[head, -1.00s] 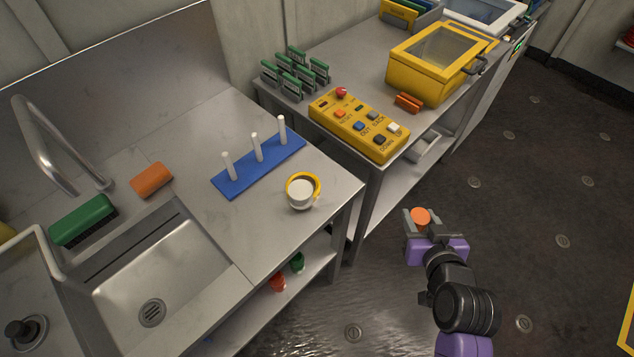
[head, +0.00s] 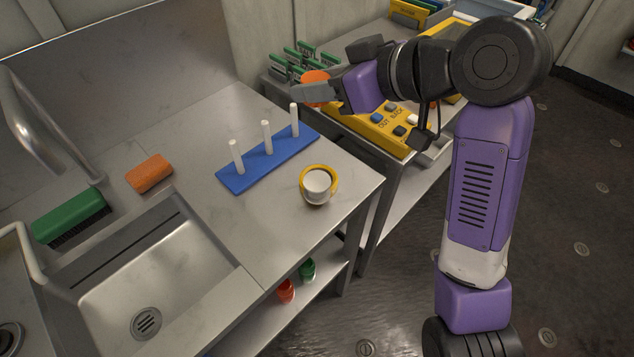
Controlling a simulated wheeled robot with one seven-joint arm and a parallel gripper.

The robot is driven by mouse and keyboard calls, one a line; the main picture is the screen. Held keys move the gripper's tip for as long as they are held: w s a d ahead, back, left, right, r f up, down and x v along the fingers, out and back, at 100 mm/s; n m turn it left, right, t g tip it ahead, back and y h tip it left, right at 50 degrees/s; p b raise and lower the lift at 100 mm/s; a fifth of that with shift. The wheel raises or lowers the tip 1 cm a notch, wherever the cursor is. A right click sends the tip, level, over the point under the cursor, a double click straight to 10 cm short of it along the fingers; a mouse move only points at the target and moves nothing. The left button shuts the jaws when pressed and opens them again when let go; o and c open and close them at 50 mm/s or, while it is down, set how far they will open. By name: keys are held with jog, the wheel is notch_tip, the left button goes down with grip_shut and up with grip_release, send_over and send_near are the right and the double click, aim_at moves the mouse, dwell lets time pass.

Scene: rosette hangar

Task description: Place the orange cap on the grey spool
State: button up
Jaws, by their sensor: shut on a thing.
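My gripper (head: 315,93) is shut on the orange cap (head: 315,76). It holds the cap up in the air, above and behind the blue peg board and in front of the green-handled items. The fingers hide part of the cap. A pale grey-white round piece (head: 317,186), with a yellow ring (head: 333,176) around or behind it, stands upright on the metal counter near its right edge. It may be the grey spool; I cannot tell for certain. My gripper is apart from it, higher and farther back.
A blue board (head: 232,181) with three white pegs lies on the counter (head: 260,230). An orange block (head: 149,173), a green brush (head: 72,215) and a sink (head: 170,290) are left. A yellow button panel (head: 370,131) sits behind my arm. Red and green pieces (head: 286,291) stand on the lower shelf.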

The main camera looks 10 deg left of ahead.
aim_at(317, 180)
notch_tip(317, 180, down, 20)
jog(key=shift+r+p, duration=0.15)
jog(key=shift+p, duration=0.35)
jog(key=o, duration=1.3)
jog(key=b+v, duration=0.1)
jog(key=v, duration=1.1)
